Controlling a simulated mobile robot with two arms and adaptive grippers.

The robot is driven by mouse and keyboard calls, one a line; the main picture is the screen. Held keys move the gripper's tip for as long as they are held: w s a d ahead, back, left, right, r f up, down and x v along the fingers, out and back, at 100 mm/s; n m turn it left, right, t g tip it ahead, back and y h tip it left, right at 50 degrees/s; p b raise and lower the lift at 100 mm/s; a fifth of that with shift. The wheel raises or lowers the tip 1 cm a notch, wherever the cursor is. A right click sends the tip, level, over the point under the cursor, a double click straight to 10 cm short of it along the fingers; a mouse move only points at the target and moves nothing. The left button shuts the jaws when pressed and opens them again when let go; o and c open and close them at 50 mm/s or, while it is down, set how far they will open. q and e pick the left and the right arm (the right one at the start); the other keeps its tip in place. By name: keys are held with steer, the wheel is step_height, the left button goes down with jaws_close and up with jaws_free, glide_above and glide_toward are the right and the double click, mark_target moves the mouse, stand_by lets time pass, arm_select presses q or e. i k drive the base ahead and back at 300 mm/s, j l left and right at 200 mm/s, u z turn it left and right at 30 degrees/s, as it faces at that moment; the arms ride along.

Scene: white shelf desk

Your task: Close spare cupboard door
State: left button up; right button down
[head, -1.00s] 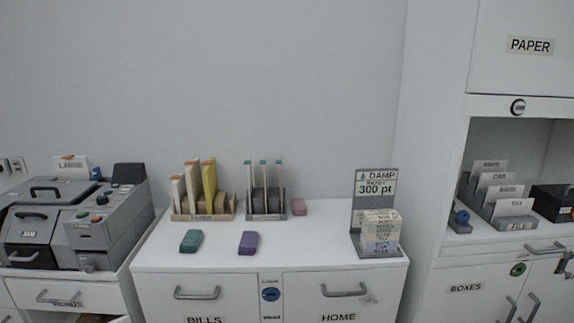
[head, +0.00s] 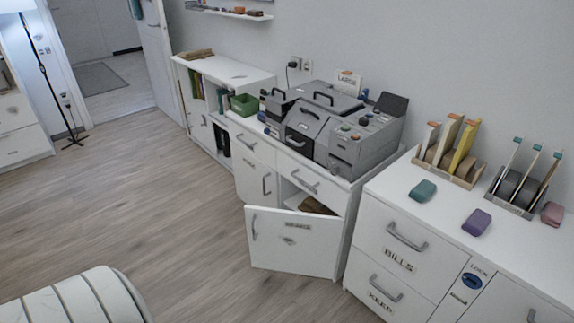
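A white cupboard door (head: 293,242) stands open below the grey printer-like machine. It swings out over the wooden floor, with its handle at the left edge and its right edge at the cabinet side. Its small label is too blurred to read for certain. Above it is a closed drawer with a handle (head: 305,184). The open cupboard (head: 342,204) shows brown contents behind the top of the door; the rest of the inside is hidden. Neither of my grippers is in view.
The machine (head: 340,128) sits on the cabinet. To the right is the drawer unit (head: 398,258) marked BILLS, with teal and purple blocks on top. A white ribbed rounded object (head: 75,300) is at bottom left. The floor (head: 150,200) left of the door is clear.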

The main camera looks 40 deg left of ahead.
mark_target(305, 243)
steer(key=u, duration=1.15)
